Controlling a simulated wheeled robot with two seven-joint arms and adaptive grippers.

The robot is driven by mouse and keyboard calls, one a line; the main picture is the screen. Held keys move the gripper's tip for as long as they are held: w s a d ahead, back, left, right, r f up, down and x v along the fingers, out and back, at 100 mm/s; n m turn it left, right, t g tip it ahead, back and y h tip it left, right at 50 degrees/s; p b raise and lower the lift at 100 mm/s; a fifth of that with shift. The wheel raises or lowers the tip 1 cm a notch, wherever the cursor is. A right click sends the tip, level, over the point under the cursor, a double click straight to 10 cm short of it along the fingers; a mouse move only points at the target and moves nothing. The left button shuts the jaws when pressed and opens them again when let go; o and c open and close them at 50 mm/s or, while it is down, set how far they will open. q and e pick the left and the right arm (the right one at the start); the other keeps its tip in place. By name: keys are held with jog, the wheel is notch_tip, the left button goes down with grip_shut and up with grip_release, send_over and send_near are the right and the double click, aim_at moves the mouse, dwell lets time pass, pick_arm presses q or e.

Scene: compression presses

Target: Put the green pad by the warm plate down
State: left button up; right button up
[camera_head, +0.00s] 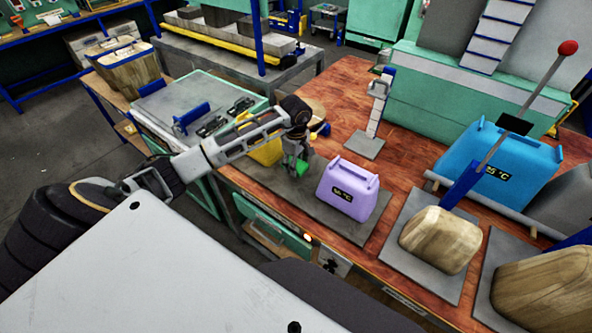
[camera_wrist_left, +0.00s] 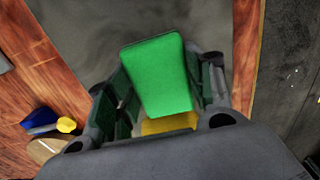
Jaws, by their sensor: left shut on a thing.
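My left gripper (camera_head: 297,160) is shut on a green pad (camera_head: 301,170), above the left part of a grey plate (camera_head: 330,222) on the wooden bench. A purple block (camera_head: 348,190) with a small temperature display reading about 55 °C stands on the same plate, just right of the pad. In the left wrist view the green pad (camera_wrist_left: 158,75) sits between the fingers of the left gripper (camera_wrist_left: 165,90), over the grey plate (camera_wrist_left: 75,30). The gap between pad and plate is hard to judge. My right gripper is not in view.
A yellow object (camera_head: 264,151) stands behind the left gripper. A post on a grey base (camera_head: 365,145) stands behind the purple block. A blue block (camera_head: 497,165) with a display and a wooden block (camera_head: 440,240) are to the right.

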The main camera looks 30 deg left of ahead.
pick_arm(q)
jog(key=shift+f, duration=0.1)
jog(key=shift+f, duration=1.75)
jog(key=shift+f, duration=0.15)
jog(key=o, duration=1.1)
jog(key=shift+c, duration=0.2)
notch_tip(320, 180, up, 12)
jog(key=shift+r+b, duration=0.15)
jog(key=shift+b, duration=0.2)
jog(key=shift+s, duration=0.15)
